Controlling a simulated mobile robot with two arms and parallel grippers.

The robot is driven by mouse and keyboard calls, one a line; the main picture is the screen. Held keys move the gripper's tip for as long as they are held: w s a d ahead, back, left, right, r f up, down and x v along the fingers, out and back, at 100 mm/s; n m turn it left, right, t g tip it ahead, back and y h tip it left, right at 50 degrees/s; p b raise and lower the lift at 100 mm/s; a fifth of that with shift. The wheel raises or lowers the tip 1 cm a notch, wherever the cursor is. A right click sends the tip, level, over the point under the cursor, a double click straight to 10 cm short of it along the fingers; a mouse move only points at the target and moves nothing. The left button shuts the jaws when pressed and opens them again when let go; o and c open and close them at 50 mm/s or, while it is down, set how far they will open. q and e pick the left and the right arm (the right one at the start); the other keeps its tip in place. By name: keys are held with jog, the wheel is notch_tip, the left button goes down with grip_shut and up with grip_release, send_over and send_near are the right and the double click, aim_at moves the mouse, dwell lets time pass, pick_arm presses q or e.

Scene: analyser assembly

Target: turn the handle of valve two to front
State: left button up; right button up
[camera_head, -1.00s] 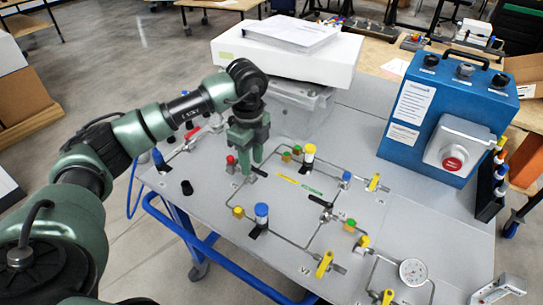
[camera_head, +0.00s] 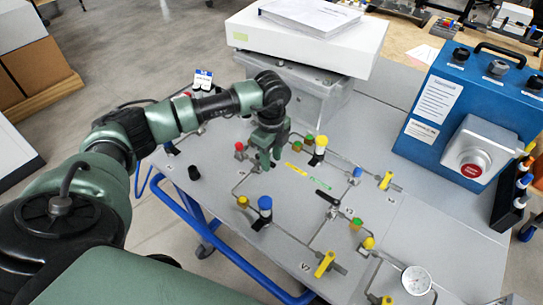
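My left gripper (camera_head: 268,162) points down over the panel, between the red-capped fitting and the green and yellow-capped fittings. Its fingertips are close to a small metal fitting (camera_head: 256,169) on the pipe. I cannot tell whether they touch it or how far apart they are. A valve with a black handle (camera_head: 328,197) sits near the panel's middle, close to a printed label that is too small to read surely. Yellow-handled valves stand at the front (camera_head: 325,264) and right (camera_head: 386,180). I cannot tell surely which is valve two. My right gripper is not in view.
A blue control box (camera_head: 438,105) with a red knob stands at the right. A white box (camera_head: 300,50) with papers stands at the back. A blue-capped fitting (camera_head: 265,207), a yellow-capped one (camera_head: 320,146) and a round gauge (camera_head: 416,280) rise from the panel (camera_head: 215,185).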

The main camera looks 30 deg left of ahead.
pick_arm(q)
grip_shut()
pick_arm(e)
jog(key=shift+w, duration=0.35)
